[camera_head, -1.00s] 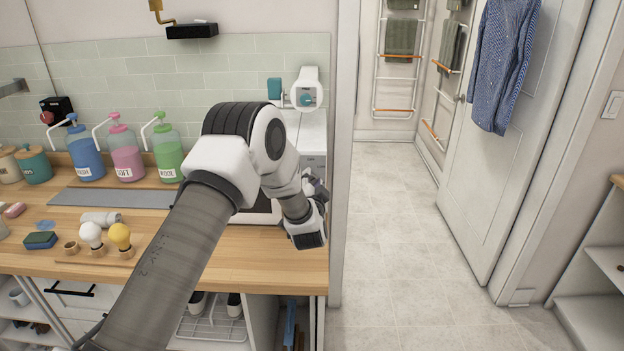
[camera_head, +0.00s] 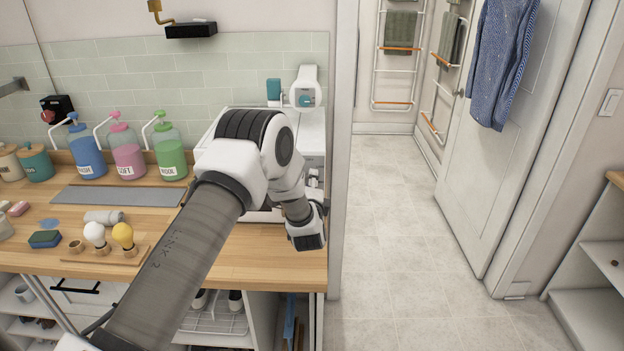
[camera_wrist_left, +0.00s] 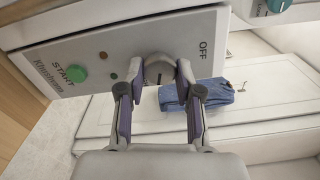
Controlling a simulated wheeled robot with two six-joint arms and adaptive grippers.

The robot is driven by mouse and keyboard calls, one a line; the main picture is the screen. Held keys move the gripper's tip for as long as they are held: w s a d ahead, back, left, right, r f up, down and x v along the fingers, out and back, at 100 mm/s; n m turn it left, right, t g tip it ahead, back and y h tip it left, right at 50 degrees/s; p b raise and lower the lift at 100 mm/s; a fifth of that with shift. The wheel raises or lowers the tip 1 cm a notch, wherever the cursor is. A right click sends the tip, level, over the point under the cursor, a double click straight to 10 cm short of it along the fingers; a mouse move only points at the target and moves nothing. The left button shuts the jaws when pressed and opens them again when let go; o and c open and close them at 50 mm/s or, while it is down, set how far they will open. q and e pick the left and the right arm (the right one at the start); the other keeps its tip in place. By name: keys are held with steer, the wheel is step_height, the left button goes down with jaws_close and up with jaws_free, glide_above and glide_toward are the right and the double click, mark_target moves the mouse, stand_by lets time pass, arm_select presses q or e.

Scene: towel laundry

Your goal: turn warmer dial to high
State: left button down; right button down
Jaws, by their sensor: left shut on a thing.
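The warmer's white front panel (camera_wrist_left: 60,48) fills the upper left of the left wrist view. It carries a green START button (camera_wrist_left: 77,73), small indicator lights and a round grey dial (camera_wrist_left: 159,66) with OFF printed to its right. My left gripper (camera_wrist_left: 156,88) is shut on the dial, one finger on each side. I cannot clearly read the dial's setting, and no HIGH mark is visible. In the head view my left gripper (camera_head: 315,181) is beside the white warmer (camera_head: 314,146), and my arm hides much of the warmer. My right gripper is not in view.
Blue cloth (camera_wrist_left: 196,97) lies beyond the fingers in the wrist view. Soap bottles (camera_head: 128,155) and bulbs (camera_head: 122,236) stand on the wooden counter (camera_head: 260,262). A wall edge (camera_head: 342,200) is close right of my gripper; the tiled floor beyond is clear.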

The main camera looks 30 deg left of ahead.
arm_select(q)
steer(key=shift+a+r+m+p, duration=0.1)
steer(key=shift+m+p, duration=0.4)
steer(key=shift+m, duration=1.2)
steer(key=c, duration=0.8)
jaws_free()
steer(key=v, duration=1.2)
